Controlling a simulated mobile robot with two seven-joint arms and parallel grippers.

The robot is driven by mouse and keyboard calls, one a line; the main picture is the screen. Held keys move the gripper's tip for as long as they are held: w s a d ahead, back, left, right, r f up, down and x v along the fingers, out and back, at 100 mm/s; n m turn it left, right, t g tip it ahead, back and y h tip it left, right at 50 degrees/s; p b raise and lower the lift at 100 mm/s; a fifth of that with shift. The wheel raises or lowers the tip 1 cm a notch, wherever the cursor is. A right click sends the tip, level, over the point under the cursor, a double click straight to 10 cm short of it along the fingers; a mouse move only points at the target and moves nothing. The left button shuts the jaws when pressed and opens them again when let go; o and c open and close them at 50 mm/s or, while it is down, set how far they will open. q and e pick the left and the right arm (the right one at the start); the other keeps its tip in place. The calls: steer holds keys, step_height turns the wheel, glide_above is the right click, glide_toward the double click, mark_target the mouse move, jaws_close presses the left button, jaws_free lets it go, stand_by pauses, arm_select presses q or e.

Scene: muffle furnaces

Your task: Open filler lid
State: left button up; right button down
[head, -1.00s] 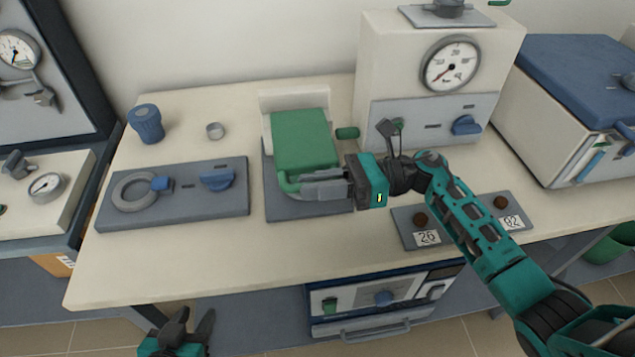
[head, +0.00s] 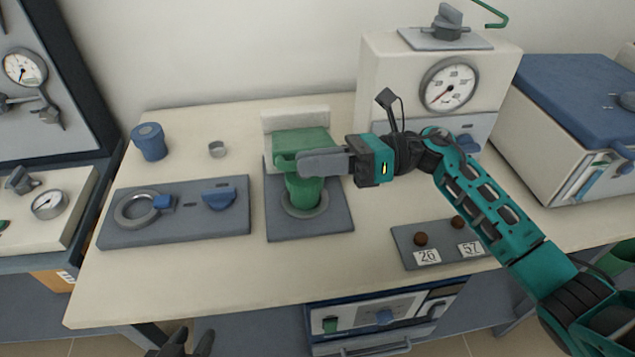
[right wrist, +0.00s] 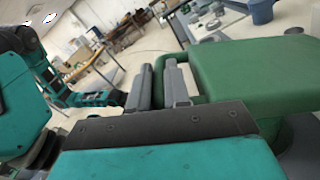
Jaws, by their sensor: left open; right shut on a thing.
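The green filler lid (head: 308,136) is tilted up on its white-backed unit on the table. It shows large at the right of the right wrist view (right wrist: 255,72). Under it a green cylindrical filler neck (head: 304,192) stands in a grey ring on a grey plate (head: 335,222). My right gripper (head: 300,161) is shut on the handle at the lid's front edge; its fingers hide much of the handle. Its fingers also show in the right wrist view (right wrist: 160,82). My left gripper (head: 188,343) is open and empty, low at the picture's bottom edge, partly cut off.
A gauge box (head: 385,75) stands behind my right arm. A grey panel with a ring and blue knob (head: 218,199) lies left of the filler. A button plate (head: 405,238) lies front right.

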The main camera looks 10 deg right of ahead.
steer(key=shift+w+r+m+p, duration=0.2)
steer(key=shift+w+r+m, duration=0.4)
steer(key=shift+r, duration=0.25)
steer(key=shift+w+r+m+p, duration=0.15)
steer(key=shift+w+r+m, duration=0.4)
steer(key=shift+r, duration=0.3)
steer(key=shift+s, duration=0.1)
steer(key=c, duration=1.4)
jaws_free()
steer(key=d+b, duration=0.3)
steer(key=d, duration=1)
